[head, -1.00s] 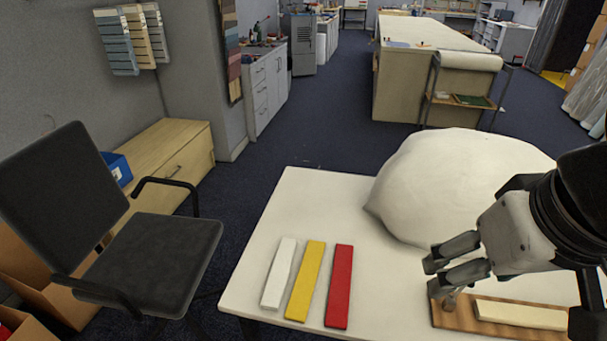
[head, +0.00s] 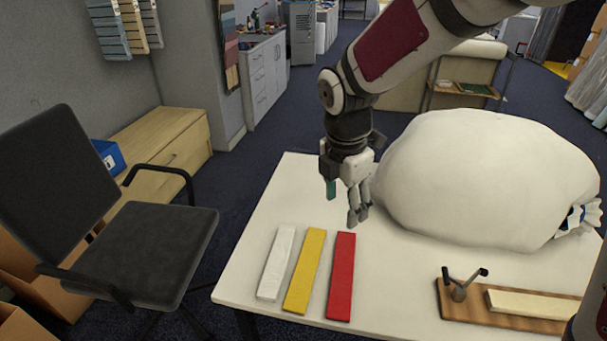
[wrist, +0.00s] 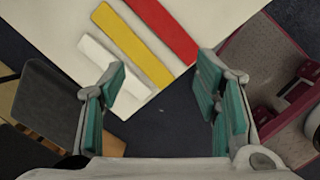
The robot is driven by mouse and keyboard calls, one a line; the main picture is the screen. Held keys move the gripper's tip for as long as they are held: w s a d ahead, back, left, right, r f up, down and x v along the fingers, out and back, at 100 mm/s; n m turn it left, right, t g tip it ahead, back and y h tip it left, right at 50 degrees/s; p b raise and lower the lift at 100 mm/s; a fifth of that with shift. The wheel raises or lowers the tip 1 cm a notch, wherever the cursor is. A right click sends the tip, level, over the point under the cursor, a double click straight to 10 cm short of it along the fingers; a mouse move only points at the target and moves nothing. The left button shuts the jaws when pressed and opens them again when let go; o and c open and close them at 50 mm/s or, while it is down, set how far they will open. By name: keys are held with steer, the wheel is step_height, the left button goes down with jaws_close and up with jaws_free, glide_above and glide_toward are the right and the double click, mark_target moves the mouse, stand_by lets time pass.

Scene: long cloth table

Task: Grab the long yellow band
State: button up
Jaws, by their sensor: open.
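The long yellow band (head: 304,271) lies flat on the white table, between a white band (head: 276,263) on its left and a red band (head: 341,276) on its right. The yellow band also shows in the wrist view (wrist: 132,45), ahead of the fingers. My gripper (head: 345,205) is open and empty, pointing down above the table, beyond the far ends of the bands. In the wrist view my gripper (wrist: 165,98) shows its two teal-padded fingers wide apart, with nothing between them.
A large white stuffed sack (head: 480,180) fills the table's right rear. A wooden board (head: 465,310) with a small metal post and a cream strip lies at front right. A dark chair (head: 150,250) stands left of the table (head: 250,235).

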steer(key=w+a+f+n+g+b, duration=0.1)
steer(key=w+a+f+n, duration=0.1)
steer(key=a+f+n, duration=0.3)
steer(key=w+a+f+n+b, duration=0.1)
steer(key=w+a+f+n, duration=0.15)
steer(key=f, duration=0.45)
glide_above(307, 265)
steer(key=shift+n+y, duration=0.4)
steer(key=shift+n, duration=0.05)
step_height(307, 265, down, 8)
steer(key=shift+r, duration=0.1)
steer(key=shift+f+b, duration=0.4)
steer(key=shift+f, duration=2.5)
steer(key=shift+c, duration=0.3)
steer(key=c, duration=0.9)
